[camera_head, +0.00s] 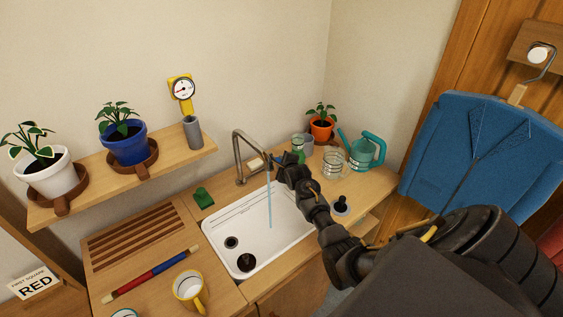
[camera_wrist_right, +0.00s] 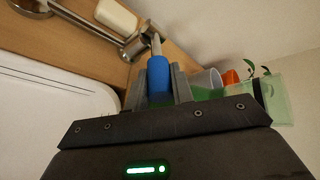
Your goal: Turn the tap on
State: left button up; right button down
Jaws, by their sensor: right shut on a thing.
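The metal tap (camera_head: 238,157) stands behind the white sink (camera_head: 222,232), its spout arching over. A light blue stream of water (camera_head: 269,205) runs down into the sink. My right gripper (camera_head: 277,163) is at the tap's right side. In the right wrist view the tap's blue lever handle (camera_wrist_right: 157,78) sits between the fingers of my right gripper (camera_wrist_right: 158,92), which are shut on it. The tap's metal body (camera_wrist_right: 136,46) shows just beyond. In the head view my gripper hides most of the handle. My left gripper is not in view.
Glass jars (camera_head: 335,165), a teal watering can (camera_head: 366,151) and an orange-potted plant (camera_head: 321,128) stand right of my gripper. A yellow-white mug (camera_head: 189,287) and a red-blue rod (camera_head: 150,275) lie at front left.

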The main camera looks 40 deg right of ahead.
jog(key=c, duration=1.2)
grip_release()
jog(key=v, duration=0.7)
jog(key=shift+s, duration=0.2)
jog(key=shift+s+a, duration=0.1)
